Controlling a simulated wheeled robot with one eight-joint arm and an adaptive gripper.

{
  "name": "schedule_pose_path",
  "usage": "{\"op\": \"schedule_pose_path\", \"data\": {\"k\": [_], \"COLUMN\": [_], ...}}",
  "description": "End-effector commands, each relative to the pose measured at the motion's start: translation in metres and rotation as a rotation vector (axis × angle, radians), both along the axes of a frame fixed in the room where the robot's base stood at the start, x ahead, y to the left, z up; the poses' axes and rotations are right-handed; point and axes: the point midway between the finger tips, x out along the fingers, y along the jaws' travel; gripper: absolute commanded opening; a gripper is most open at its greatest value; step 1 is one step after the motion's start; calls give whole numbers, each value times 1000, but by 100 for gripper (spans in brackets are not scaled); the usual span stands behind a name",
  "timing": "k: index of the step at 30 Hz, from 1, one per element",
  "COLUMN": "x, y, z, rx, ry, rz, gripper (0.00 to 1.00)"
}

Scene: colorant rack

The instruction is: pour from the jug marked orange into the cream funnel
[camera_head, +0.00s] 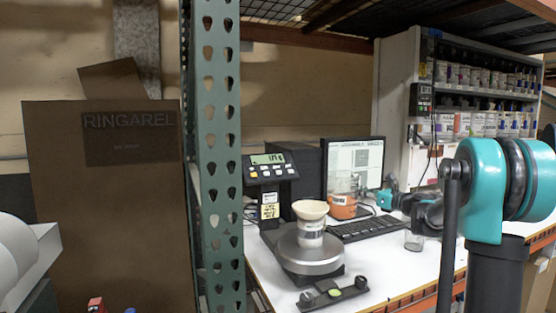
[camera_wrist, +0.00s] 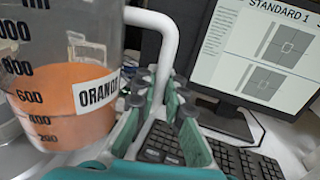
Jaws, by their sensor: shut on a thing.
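The clear jug (camera_head: 343,207) holds orange liquid and stands about upright in front of the monitor. In the wrist view the jug (camera_wrist: 75,95) fills the left side, with graduation marks and a label partly reading "ORANG". My gripper (camera_head: 381,199) is at its right side in the head view. In the wrist view my gripper (camera_wrist: 167,92) is shut on the jug's white handle (camera_wrist: 163,32). The cream funnel (camera_head: 310,210) sits in a white labelled container (camera_head: 311,234) on the round scale plate (camera_head: 310,254), just left of the jug. Whether the jug touches the table is unclear.
A monitor (camera_head: 353,163) and keyboard (camera_head: 364,229) are behind and beside the jug. A scale display (camera_head: 269,167) stands behind the funnel. A green perforated post (camera_head: 219,160) rises at left.

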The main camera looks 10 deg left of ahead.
Motion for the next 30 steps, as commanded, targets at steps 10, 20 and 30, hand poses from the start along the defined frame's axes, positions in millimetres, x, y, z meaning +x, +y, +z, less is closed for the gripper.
{"op": "schedule_pose_path", "data": {"k": [10, 20, 30], "x": [3, 4, 4], "y": [0, 1, 1], "z": [-24, -50, -44], "rx": [1, 1, -17], "ry": [0, 0, -22], "rz": [0, 0, 0], "gripper": [0, 0, 0]}}
